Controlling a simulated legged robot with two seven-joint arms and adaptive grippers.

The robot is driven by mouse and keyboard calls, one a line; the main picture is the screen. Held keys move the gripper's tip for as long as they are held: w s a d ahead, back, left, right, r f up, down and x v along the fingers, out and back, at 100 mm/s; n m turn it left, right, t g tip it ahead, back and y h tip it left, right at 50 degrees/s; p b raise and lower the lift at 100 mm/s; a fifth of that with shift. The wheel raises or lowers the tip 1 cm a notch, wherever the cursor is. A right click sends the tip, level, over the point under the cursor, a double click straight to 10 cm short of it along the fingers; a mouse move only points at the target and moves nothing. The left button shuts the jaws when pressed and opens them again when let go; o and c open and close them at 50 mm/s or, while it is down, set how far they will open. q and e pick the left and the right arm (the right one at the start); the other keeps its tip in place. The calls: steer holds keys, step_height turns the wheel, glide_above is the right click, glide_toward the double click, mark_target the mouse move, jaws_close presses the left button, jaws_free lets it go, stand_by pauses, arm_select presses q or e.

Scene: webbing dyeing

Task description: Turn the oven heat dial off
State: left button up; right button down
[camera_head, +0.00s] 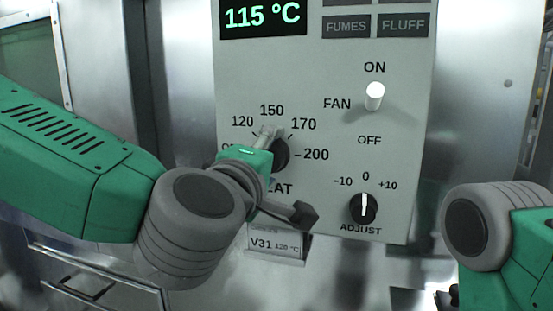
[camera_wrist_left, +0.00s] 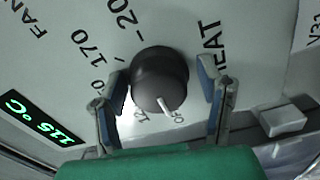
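The heat dial (camera_head: 282,154) is a round black knob on the grey panel, partly hidden by my left gripper in the head view. In the left wrist view the dial (camera_wrist_left: 160,72) shows whole. Its white pointer lies at the OFF label, on the side towards the 120 mark. My left gripper (camera_head: 268,146) is at the dial. In the left wrist view its two fingers (camera_wrist_left: 162,80) stand open on either side of the dial, with a small gap visible at each side. My right gripper is out of view; only part of my right arm shows.
The display (camera_head: 263,17) reads 115 °C. A white fan switch (camera_head: 374,96) sticks out up and to the right of the dial, by ON. A black adjust knob (camera_head: 363,207) sits lower right, near 0. A V31 label holder (camera_head: 275,243) hangs below.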

arm_select(q)
steer(key=shift+s+a, duration=0.2)
steer(key=shift+a, duration=0.2)
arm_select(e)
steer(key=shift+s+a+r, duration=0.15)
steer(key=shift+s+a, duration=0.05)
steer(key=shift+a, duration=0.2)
arm_select(q)
steer(key=v, duration=1.1)
steer(key=shift+s+a, duration=0.2)
steer(key=shift+s, duration=0.15)
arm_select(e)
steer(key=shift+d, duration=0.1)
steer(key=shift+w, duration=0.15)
